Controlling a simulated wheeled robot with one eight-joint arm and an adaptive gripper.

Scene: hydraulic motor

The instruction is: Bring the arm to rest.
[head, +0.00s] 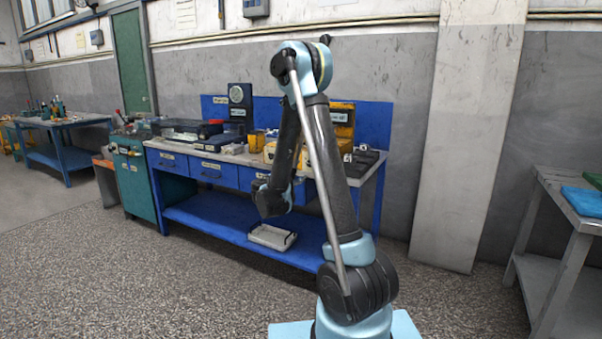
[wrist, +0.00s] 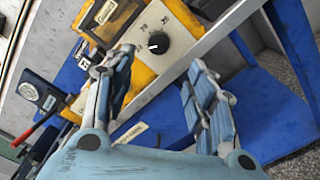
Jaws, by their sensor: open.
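My gripper (wrist: 160,65) is open in the wrist view. Its two pale blue fingers stand wide apart with nothing between them. They point towards the workbench, and a yellow box with a black knob (wrist: 158,43) shows beyond them. I cannot tell the exact gap to it. In the head view my arm rises from its base, bends at the top and comes down in front of the blue workbench (head: 212,172). The wrist end hangs near the bench's front edge; the fingers cannot be made out there.
The bench carries a black gauge unit (head: 240,98), yellow boxes (head: 340,118) and other small items. A grey tray (head: 272,236) lies on its lower shelf. A grey table (head: 560,205) with a blue item stands at the right. The floor in front at left is clear.

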